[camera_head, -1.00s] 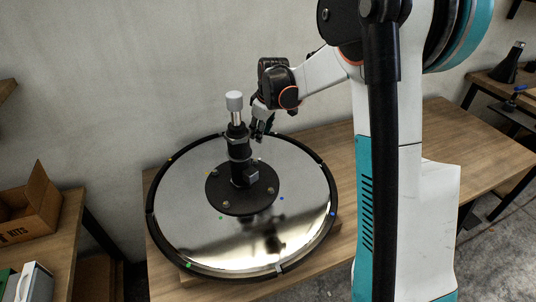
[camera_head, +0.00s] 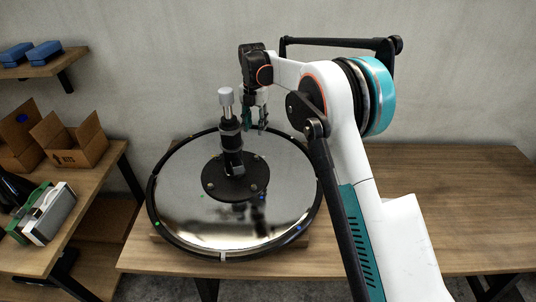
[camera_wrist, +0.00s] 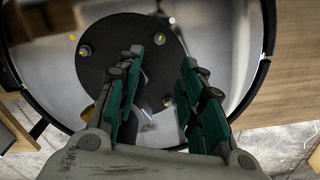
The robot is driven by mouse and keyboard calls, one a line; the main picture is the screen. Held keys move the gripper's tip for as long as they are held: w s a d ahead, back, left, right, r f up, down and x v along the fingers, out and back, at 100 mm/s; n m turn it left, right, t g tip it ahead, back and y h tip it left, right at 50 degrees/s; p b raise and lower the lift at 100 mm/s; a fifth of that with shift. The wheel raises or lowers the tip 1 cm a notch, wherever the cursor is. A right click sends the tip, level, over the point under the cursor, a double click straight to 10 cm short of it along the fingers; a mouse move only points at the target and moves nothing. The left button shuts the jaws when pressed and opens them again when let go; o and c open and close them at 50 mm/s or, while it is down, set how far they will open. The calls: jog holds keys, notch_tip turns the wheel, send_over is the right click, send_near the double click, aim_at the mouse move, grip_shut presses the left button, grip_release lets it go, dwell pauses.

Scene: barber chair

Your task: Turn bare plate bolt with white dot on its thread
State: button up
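A black round plate (camera_head: 225,190) lies at the centre of a mirror-like disc with a black rim (camera_head: 160,226). Small bolts ring the plate, including a front-left bolt (camera_head: 210,187) and a right-hand bolt (camera_head: 262,187). In the wrist view, bolts show at the upper left (camera_wrist: 85,50), between the fingers (camera_wrist: 159,38) and lower down (camera_wrist: 167,101). I cannot make out a white dot on any thread. A bright white spot (camera_wrist: 172,20) shows near the plate's edge. My gripper (camera_head: 256,123) is open and empty, fingers down, above the disc's far side behind the column; its teal-padded fingers (camera_wrist: 163,60) are apart.
A black column with a grey cap (camera_head: 226,97) rises from the plate, close to my gripper. The wooden table (camera_head: 430,210) is bare to the right. A cardboard box (camera_head: 75,140) and green-and-white items (camera_head: 45,215) sit on a left table.

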aim_at(256, 157)
notch_tip(256, 157, down, 14)
jog(key=b, duration=0.4)
jog(key=shift+r, duration=0.15)
grip_shut()
